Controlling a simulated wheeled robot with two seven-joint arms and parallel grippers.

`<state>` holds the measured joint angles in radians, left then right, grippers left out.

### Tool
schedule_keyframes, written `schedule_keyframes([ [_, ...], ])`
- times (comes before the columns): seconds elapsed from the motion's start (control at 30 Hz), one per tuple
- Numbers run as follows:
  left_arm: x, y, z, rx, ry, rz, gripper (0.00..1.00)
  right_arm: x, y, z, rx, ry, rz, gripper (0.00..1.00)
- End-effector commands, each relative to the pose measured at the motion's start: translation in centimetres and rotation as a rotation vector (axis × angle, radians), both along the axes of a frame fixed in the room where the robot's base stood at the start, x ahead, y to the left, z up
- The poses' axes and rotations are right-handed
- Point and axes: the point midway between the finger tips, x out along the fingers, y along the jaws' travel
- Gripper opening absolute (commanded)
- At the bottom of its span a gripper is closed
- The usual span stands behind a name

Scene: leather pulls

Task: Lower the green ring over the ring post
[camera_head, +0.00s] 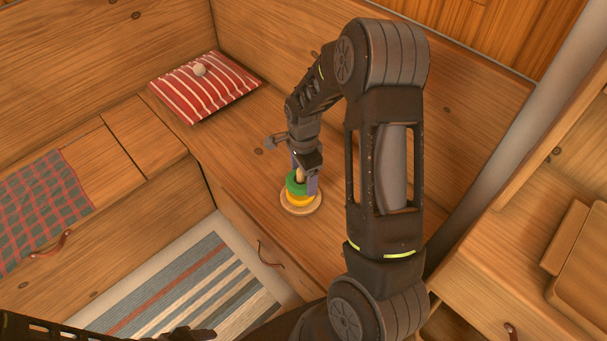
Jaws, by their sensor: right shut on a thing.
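The ring post's wooden tip (300,175) shows above the green ring (294,186). The post stands on a round pale wooden base (288,208) on the wooden bench. A yellow ring (298,201) lies low around the post, just under the green ring. My right gripper (307,184) points down at the post and is shut on the green ring, which appears to be around the post. Whether the green ring touches the yellow one I cannot tell. My left arm shows dark at the bottom left edge; its gripper (190,333) is cut off and its jaws are unclear.
A checked cloth (40,208) lies on the left bench. A striped rug (195,290) covers the floor. The bench around the post is clear.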

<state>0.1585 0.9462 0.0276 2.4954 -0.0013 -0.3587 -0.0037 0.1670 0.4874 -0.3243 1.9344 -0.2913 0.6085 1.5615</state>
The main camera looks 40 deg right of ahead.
Motion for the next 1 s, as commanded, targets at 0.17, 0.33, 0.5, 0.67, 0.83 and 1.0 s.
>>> schedule_keyframes([
  [0.17, 0.0, 0.0, -0.8, 0.0, 0.0, 0.0, 0.63, 0.0, 0.0, -1.2, -0.001, 0.0, 0.0, 0.33],
  [0.33, 0.0, 0.0, -1.4, 0.0, 0.0, 0.0, 0.63, 0.0, 0.0, -2.0, 0.0, 0.0, 0.0, 0.33],
  [0.5, 0.0, 0.0, -1.7, 0.0, 0.0, 0.0, 0.63, 0.0, 0.0, -2.5, 0.0, -0.001, -0.001, 0.33],
  [0.67, 0.0, 0.0, -1.7, 0.0, 0.0, 0.0, 0.63, 0.0, 0.0, -2.5, 0.0, -0.001, 0.0, 0.33],
  [0.83, 0.0, 0.0, -1.7, 0.0, 0.0, 0.0, 0.63, 0.0, 0.0, -2.5, 0.0, -0.001, 0.0, 0.75],
  [1.0, 0.0, 0.0, -1.7, 0.0, 0.0, 0.0, 0.63, 0.0, 0.0, -2.5, 0.0, -0.001, 0.0, 0.89],
])
